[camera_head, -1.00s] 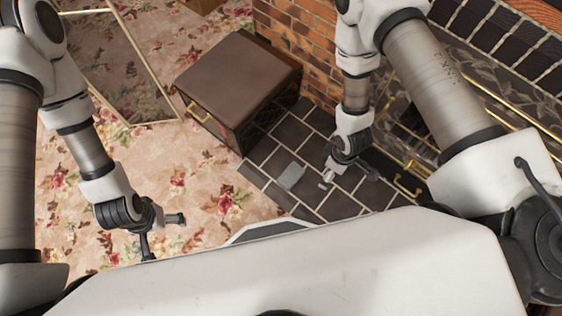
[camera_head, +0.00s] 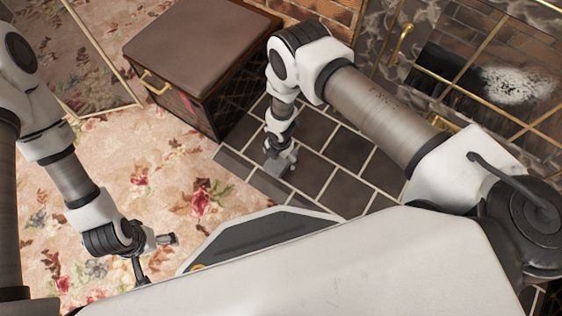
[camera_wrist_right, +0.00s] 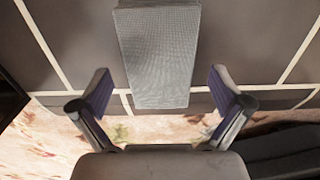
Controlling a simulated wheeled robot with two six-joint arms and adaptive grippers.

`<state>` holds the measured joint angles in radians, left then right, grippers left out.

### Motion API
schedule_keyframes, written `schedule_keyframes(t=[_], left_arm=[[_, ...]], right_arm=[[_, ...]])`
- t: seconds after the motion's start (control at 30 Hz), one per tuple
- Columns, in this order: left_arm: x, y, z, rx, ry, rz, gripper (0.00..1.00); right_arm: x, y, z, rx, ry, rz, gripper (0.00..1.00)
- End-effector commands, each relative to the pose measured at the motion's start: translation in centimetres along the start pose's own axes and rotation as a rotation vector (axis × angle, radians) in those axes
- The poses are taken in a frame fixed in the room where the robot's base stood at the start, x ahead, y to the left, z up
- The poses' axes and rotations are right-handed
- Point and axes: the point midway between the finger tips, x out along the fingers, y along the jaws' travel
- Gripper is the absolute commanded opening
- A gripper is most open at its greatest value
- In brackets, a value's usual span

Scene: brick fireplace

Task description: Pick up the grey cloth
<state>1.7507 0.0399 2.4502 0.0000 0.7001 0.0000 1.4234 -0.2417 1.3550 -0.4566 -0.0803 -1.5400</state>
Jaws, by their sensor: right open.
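The grey cloth (camera_wrist_right: 158,55) is a folded, textured rectangle lying on the dark floor tiles. In the right wrist view it lies between and beyond my two finger tips, with a gap on each side. My right gripper (camera_wrist_right: 161,92) is open and empty, pointing down at the cloth. In the head view my right gripper (camera_head: 280,163) is low over the tiles and hides much of the cloth. My left gripper (camera_head: 158,256) is at the left over the flowered carpet, its fingers apart with nothing between them.
A brown-topped box stool (camera_head: 205,45) with a brass handle stands just behind the right gripper. The fireplace's brass-framed glass front (camera_head: 480,75) is at the right. The dark tiles (camera_head: 325,180) around the cloth are bare, and the flowered carpet (camera_head: 165,165) lies left.

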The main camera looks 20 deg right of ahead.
Motion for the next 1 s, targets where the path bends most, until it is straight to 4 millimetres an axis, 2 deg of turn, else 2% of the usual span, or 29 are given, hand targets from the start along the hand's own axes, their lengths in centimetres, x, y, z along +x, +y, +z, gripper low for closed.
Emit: schedule_keyframes(t=[0.03, 0.07, 0.27, 0.33, 0.47, 0.57, 0.6, 0.87, 1.0], left_arm=[[1.2, 0.0, 0.0, -0.001, 0.0, 0.0, 0.95], [1.3, 0.0, 0.0, -0.001, 0.0, 0.0, 0.95], [0.9, 0.0, 0.0, -0.001, 0.001, 0.0, 0.95], [0.9, 0.0, 0.0, -0.001, 0.001, 0.0, 0.95], [0.9, 0.0, 0.0, -0.001, 0.0, 0.0, 0.95], [1.0, 0.0, 0.0, -0.001, 0.0, 0.0, 0.95], [1.0, 0.0, 0.0, -0.001, 0.0, 0.0, 0.95], [0.8, 0.0, 0.0, -0.001, 0.0, 0.0, 0.95], [0.2, 0.0, 0.0, -0.001, 0.0, 0.0, 0.95]], right_arm=[[1.4, 0.0, 0.0, 0.0, 0.0, 0.0, 1.0], [1.6, 0.0, 0.0, 0.0, 0.0, 0.0, 1.0], [1.4, 0.0, 0.0, 0.0, 0.0, 0.0, 1.0], [1.4, 0.0, 0.0, 0.001, 0.0, 0.0, 0.82], [1.4, -0.1, 0.0, 0.001, 0.0, 0.0, 0.36], [1.4, -0.1, 0.0, 0.001, 0.0, 0.0, 0.36], [1.4, -0.1, 0.0, 0.001, 0.0, 0.0, 0.3], [1.2, -0.1, -0.1, 0.002, 0.0, 0.0, 0.3], [0.4, 0.0, -0.1, 0.003, 0.0, 0.0, 0.3]])
